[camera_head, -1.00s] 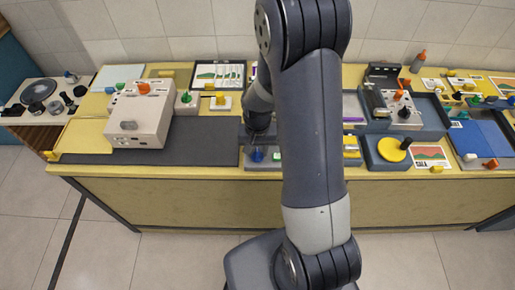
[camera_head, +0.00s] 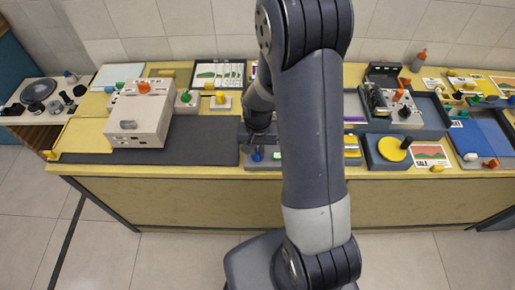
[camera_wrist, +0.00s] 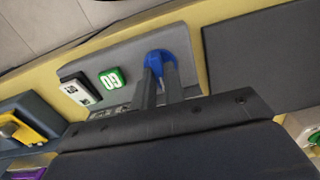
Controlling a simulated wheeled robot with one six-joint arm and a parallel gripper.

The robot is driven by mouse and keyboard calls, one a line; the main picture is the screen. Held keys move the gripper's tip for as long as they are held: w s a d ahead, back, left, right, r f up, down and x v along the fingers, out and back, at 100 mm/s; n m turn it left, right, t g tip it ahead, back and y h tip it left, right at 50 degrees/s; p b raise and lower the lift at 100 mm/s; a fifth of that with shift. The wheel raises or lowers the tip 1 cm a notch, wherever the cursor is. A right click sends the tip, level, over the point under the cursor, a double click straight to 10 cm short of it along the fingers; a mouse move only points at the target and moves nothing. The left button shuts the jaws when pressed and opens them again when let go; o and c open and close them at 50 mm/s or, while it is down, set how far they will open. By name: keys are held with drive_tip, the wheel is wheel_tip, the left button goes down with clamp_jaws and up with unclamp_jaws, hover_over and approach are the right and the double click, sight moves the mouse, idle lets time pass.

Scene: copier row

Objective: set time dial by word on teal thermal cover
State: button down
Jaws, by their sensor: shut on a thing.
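A low grey panel (camera_wrist: 120,62) lies on the yellow bench, with a blue knob (camera_wrist: 157,55) at one end. The knob also shows small in the head view (camera_head: 257,155), below my wrist. My gripper (camera_wrist: 160,68) is shut on the blue knob; its two dark fingers sit on either side of it and hide part of it. A green button marked GO (camera_wrist: 112,78) and a black-and-white labelled piece (camera_wrist: 75,92) are beside the knob on the panel. I cannot read any time words around the knob, and no teal cover is clearly visible.
A beige machine (camera_head: 140,118) stands on a dark mat (camera_head: 205,142) to the left. A yellow disc (camera_head: 393,149) on a blue-grey base and a blue tray (camera_head: 480,138) are to the right. My arm hides the bench's middle.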

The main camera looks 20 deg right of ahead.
sight(258, 151)
drive_tip(key=m+b, duration=0.2)
drive_tip(key=m, duration=0.2)
drive_tip(key=shift+m+b, duration=0.6)
drive_tip(key=shift+m, duration=1.7)
drive_tip(key=c, duration=1.5)
unclamp_jaws()
wheel_tip(258, 151, up, 11)
drive_tip(key=shift+f, duration=0.1)
